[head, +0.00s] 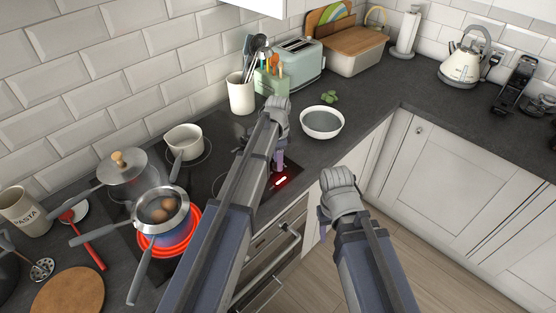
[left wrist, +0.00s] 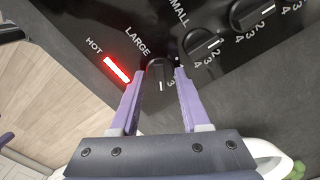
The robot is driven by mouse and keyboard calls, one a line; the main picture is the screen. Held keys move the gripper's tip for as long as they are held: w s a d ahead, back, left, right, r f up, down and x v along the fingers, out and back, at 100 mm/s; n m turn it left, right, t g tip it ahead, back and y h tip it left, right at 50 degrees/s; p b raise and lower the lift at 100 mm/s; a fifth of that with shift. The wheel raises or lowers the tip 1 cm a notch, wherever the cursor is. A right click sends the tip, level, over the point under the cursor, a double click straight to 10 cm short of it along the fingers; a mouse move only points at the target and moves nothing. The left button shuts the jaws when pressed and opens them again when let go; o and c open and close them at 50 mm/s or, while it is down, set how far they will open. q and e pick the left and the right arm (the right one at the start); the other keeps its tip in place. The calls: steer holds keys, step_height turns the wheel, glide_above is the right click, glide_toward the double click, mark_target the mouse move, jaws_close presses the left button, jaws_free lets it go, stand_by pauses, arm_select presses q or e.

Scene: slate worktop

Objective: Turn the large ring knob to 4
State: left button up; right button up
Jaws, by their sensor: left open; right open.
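In the left wrist view the large ring knob (left wrist: 157,72) is black with a short white mark, under the label LARGE. The other numbers around this knob are hidden or unclear. My left gripper (left wrist: 158,88) is open, with one purple finger on each side of the knob; I cannot tell if they touch it. In the head view my left gripper (head: 279,160) is over the hob's front right corner and hides the knob. My right gripper (head: 323,230) hangs empty and open before the cabinets.
A red HOT light (left wrist: 117,70) glows beside the knob. The small ring knob (left wrist: 202,43) and another knob (left wrist: 248,12) are close by. A blue pan with a strainer (head: 163,210) stands on a glowing red ring (head: 196,226). A white bowl (head: 322,122) stands right of my left gripper.

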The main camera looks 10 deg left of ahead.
arm_select(q)
steer(key=shift+r, duration=0.15)
step_height(320, 180, up, 8)
steer(key=p, duration=0.8)
steer(key=shift+f, duration=0.25)
steer(key=s+d+f+n+b, duration=0.1)
steer(key=s+d+n, duration=0.1)
steer(key=s, duration=0.6)
steer(key=s+d+f+n+b, duration=0.1)
steer(key=s+d+n, duration=0.2)
steer(key=s, duration=0.5)
steer(key=s+d+f+n+y+b, duration=0.1)
steer(key=s+d+n+b, duration=0.1)
steer(key=s, duration=0.7)
steer(key=shift+d+f+n, duration=0.25)
steer(key=shift+d+n, duration=0.35)
steer(key=shift+n, duration=0.4)
